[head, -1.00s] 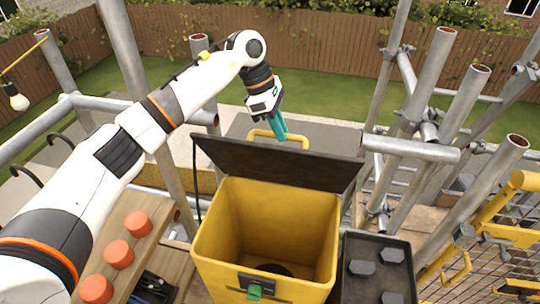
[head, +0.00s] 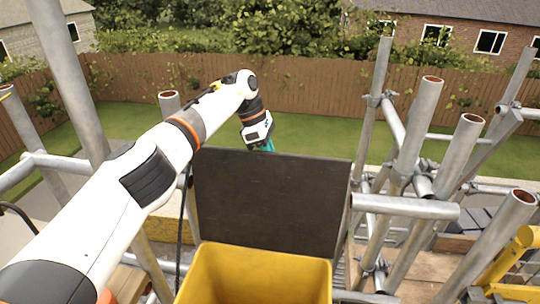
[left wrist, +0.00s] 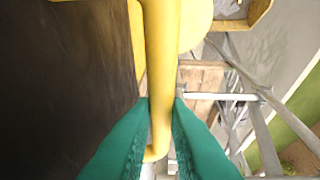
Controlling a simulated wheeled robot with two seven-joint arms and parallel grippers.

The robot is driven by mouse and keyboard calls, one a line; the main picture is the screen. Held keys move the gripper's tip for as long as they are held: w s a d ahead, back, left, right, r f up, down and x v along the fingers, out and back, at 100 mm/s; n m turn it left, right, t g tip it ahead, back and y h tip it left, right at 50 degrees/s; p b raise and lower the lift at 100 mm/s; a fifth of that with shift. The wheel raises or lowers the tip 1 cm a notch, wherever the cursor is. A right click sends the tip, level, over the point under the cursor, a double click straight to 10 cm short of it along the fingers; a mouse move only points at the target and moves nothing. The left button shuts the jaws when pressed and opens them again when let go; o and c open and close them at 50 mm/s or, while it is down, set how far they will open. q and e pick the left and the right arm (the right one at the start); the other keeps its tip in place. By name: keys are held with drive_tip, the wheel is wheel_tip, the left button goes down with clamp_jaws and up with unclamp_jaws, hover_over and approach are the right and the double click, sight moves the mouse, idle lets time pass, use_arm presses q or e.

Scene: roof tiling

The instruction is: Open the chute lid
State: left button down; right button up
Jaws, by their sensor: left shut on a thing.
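The chute lid (head: 275,200) is a dark flat panel. It stands raised at the back of the yellow chute hopper (head: 253,275), its inner face toward me, leaning away. The hopper's mouth is uncovered. My left gripper (head: 266,147) reaches over the lid's top edge from behind, its fingertips partly hidden by the lid. In the left wrist view, my left gripper's green fingers (left wrist: 163,118) are shut around the yellow lid handle (left wrist: 161,60). The lid's dark surface (left wrist: 60,80) lies to the left there. My right gripper is not in view.
Grey scaffold tubes (head: 415,130) stand close to the right of the lid, one horizontal tube (head: 405,207) ending near its edge. Another upright pole (head: 65,75) stands at left. Behind are lawn and a wooden fence (head: 310,100). A yellow frame (head: 505,260) is at lower right.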

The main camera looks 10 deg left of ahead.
use_arm(q)
drive_tip(key=shift+a+f, duration=0.15)
drive_tip(key=shift+f, duration=0.35)
drive_tip(key=c, duration=1.7)
unclamp_jaws()
drive_tip(key=shift+w, duration=0.1)
drive_tip(key=o, duration=0.3)
drive_tip(key=shift+w+f, duration=0.15)
drive_tip(key=shift+w, duration=0.1)
drive_tip(key=s+p+v, duration=0.1)
drive_tip(key=p+v, duration=0.1)
drive_tip(key=v, duration=1)
drive_tip(key=shift+w+r, duration=0.5)
